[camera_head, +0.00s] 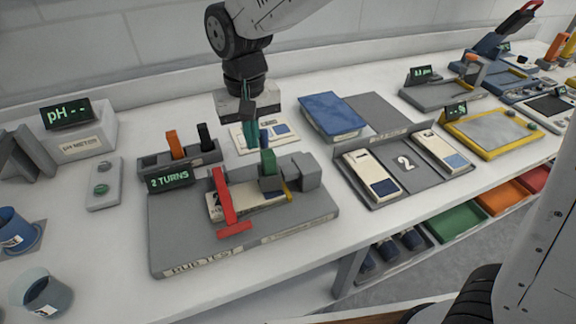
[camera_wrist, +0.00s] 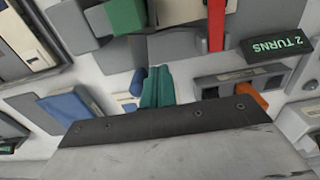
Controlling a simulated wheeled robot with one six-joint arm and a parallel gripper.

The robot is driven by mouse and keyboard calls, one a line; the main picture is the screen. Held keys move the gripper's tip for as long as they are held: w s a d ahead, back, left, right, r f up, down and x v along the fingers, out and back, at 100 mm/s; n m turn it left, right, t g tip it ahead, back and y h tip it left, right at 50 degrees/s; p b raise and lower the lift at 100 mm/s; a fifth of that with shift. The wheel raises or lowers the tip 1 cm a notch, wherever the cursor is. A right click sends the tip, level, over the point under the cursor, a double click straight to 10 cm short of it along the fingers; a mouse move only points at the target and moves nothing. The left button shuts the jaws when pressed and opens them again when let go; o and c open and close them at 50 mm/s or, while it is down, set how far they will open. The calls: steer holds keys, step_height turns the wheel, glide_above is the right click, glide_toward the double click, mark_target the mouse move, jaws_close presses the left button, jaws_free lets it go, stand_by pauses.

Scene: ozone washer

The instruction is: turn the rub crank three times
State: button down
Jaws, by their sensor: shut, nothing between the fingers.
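The rub-test stand (camera_head: 245,243) has a grey base, a red T-shaped bar (camera_head: 224,195), and a pale card under a green block (camera_head: 268,162). Its display (camera_head: 170,179) reads "2 TURNS". A small yellow piece (camera_head: 287,190) and a grey housing (camera_head: 305,171) are beside the green block. Which part is the crank is not clear. A small blue upright piece (camera_head: 264,138) shows behind the green block; a blue piece (camera_wrist: 138,81) is close beside my fingers in the wrist view. My gripper (camera_head: 251,112), with teal fingers (camera_wrist: 156,86), is shut and empty above the stand's back side.
A rack with orange and black pieces (camera_head: 180,158) stands behind the display. A pH meter (camera_head: 72,130) and blue cups (camera_head: 41,294) are at left. A blue book-like block (camera_head: 331,116) and a tray marked 2 (camera_head: 404,163) are at right.

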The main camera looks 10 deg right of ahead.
steer(key=shift+w+d, duration=0.2)
steer(key=shift+d, duration=0.25)
steer(key=shift+w+d, duration=0.2)
steer(key=shift+d, duration=1.05)
steer(key=shift+s+d, duration=0.25)
steer(key=shift+d, duration=0.9)
steer(key=shift+s, duration=0.1)
